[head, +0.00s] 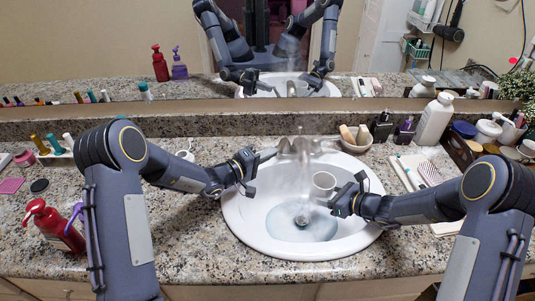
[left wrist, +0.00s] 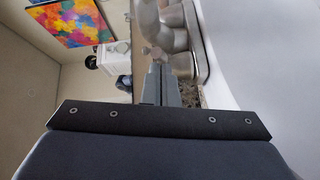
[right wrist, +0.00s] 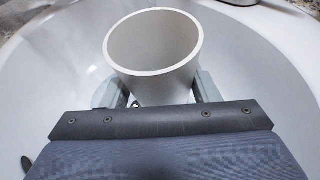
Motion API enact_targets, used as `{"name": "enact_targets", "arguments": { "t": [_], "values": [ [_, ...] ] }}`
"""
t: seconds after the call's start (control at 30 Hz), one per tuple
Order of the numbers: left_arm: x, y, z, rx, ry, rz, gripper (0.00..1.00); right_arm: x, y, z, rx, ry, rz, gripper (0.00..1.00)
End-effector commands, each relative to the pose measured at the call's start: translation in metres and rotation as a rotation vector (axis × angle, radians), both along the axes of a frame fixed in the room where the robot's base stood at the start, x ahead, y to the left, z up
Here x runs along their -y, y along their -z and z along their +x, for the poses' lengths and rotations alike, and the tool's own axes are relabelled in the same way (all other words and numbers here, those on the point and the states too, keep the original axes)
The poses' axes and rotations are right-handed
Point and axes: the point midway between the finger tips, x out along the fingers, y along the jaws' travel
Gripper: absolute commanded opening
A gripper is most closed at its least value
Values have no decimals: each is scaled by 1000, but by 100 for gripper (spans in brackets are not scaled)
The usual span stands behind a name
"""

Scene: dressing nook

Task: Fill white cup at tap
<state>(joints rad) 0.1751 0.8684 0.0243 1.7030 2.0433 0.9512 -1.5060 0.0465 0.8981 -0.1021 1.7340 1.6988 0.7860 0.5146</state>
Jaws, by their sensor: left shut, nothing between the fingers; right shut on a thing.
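The white cup (head: 324,184) is held upright or slightly tilted over the basin, just right of the falling water (head: 304,175). My right gripper (head: 342,190) is shut on the cup; in the right wrist view the cup (right wrist: 152,85) stands between its fingers, and no water shows inside it. The metal tap (head: 300,146) stands at the back of the sink and is running. My left gripper (head: 266,156) is shut and empty, its tips close to the tap's left side. In the left wrist view the tap (left wrist: 175,30) is just beyond the fingers; contact is unclear.
The white sink (head: 240,222) has bluish water pooled at the bottom. A red pump bottle (head: 55,228) stands at the left. The mirror spans the back.

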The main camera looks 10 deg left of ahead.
Motion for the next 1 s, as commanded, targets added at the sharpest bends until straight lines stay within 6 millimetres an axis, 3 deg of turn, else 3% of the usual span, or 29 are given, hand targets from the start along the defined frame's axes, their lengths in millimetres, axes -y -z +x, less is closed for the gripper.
{"name": "enact_targets", "arguments": {
  "t": [0.37, 0.47, 0.63, 0.8, 1.0],
  "values": [
    [-2, 0, 0, 0, 0, 0, 0, 0, 0, 0, 0, 0, 0, 33],
    [-10, -2, -1, 0, -3, 0, 0, 0, 0, 0, 0, 0, 0, 33],
    [-42, -8, -6, 1, -5, 2, 0, 0, 0, 0, 0, 0, 0, 33],
    [-43, -9, -48, -4, 0, -1, 0, 0, 0, 0, 0, 0, 0, 33],
    [-47, -11, -86, -2, -1, -1, 0, 0, 0, 0, 0, 0, 0, 33]
  ]
}}
